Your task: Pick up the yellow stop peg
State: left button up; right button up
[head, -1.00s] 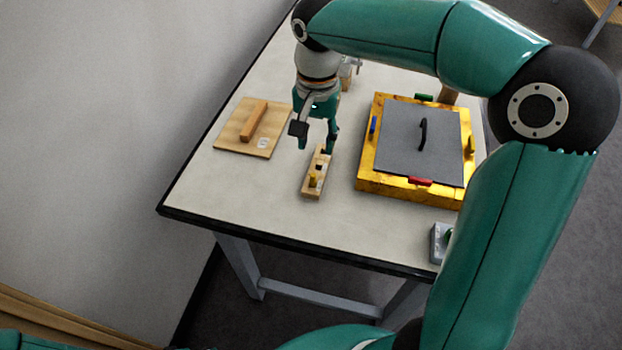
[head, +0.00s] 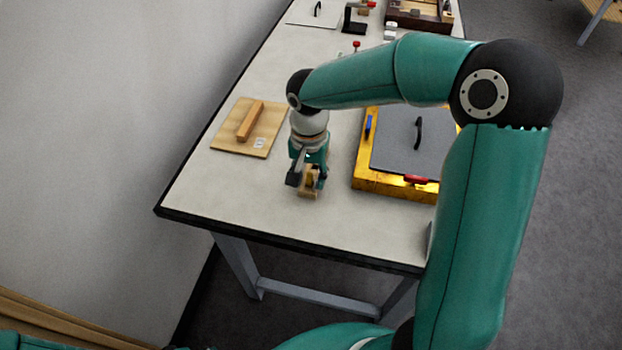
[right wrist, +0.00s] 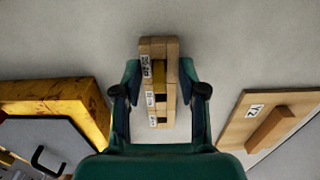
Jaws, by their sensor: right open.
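The yellow stop peg (right wrist: 159,72) sits in the far slot of a small wooden holder (right wrist: 172,48) in the right wrist view. Darker slots or pieces lie nearer in the same holder. In the head view the holder (head: 307,195) is partly hidden by my right gripper (head: 308,180), and the peg (head: 311,181) barely shows between the fingers. My right gripper is open, pointing down over the holder. In the right wrist view its fingers (right wrist: 160,86) stand on either side of the holder, with the peg between them near the tips. My left gripper is not in view.
A yellow box (head: 372,184) with a grey handled lid (head: 402,148) stands right of the holder. A wooden board with a bar (head: 228,140) lies to the left. The table front (head: 250,205) is clear. Other items stand at the back.

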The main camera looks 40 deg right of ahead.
grip_shut()
jog(key=shift+r, duration=0.2)
